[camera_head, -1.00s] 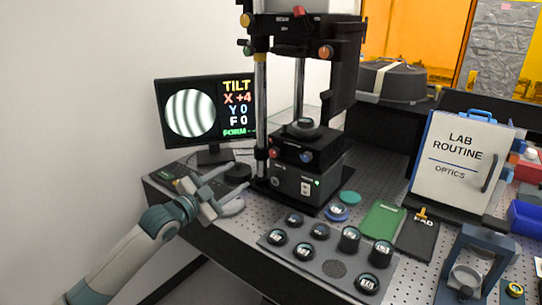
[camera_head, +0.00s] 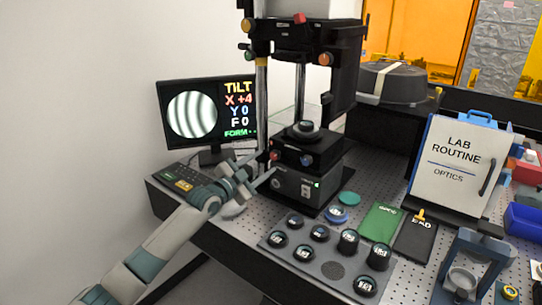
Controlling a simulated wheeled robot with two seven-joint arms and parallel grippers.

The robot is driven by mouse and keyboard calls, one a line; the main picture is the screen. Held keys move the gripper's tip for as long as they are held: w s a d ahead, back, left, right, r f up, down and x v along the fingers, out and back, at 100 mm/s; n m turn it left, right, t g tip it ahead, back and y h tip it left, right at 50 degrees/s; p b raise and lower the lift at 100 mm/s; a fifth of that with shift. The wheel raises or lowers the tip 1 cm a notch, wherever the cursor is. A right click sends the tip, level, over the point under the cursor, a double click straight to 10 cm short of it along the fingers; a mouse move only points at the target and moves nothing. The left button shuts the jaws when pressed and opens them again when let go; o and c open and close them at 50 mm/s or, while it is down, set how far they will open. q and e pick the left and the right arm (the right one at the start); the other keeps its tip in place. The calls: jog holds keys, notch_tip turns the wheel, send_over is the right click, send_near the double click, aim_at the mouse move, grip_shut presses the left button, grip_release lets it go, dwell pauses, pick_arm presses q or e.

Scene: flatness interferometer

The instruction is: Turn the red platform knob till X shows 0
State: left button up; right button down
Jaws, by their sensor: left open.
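The red platform knob (camera_head: 274,155) sits on the left front of the black platform, below the sample stage of the interferometer (camera_head: 298,135). The monitor (camera_head: 192,113) shows curved fringes and reads TILT X +4, Y 0, F 0. My left gripper (camera_head: 266,164) is open, its fingers pointing right toward the red knob. The fingertips are close to the knob; I cannot tell whether they touch it. My right gripper is not in view.
A blue knob (camera_head: 306,160) is just right of the red one. A tray (camera_head: 330,268) of several round optics stands in front. The Lab Routine board (camera_head: 459,165) is at right.

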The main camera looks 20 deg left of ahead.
aim_at(273, 157)
pick_arm(q)
jog(key=x, duration=0.4)
jog(key=shift+w+p, duration=0.15)
jog(key=shift+p, duration=0.15)
jog(key=shift+w+d, duration=0.15)
jog(key=shift+w, duration=0.3)
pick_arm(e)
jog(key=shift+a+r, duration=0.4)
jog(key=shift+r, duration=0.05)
pick_arm(q)
jog(key=c, duration=1.1)
jog(key=shift+o, duration=0.2)
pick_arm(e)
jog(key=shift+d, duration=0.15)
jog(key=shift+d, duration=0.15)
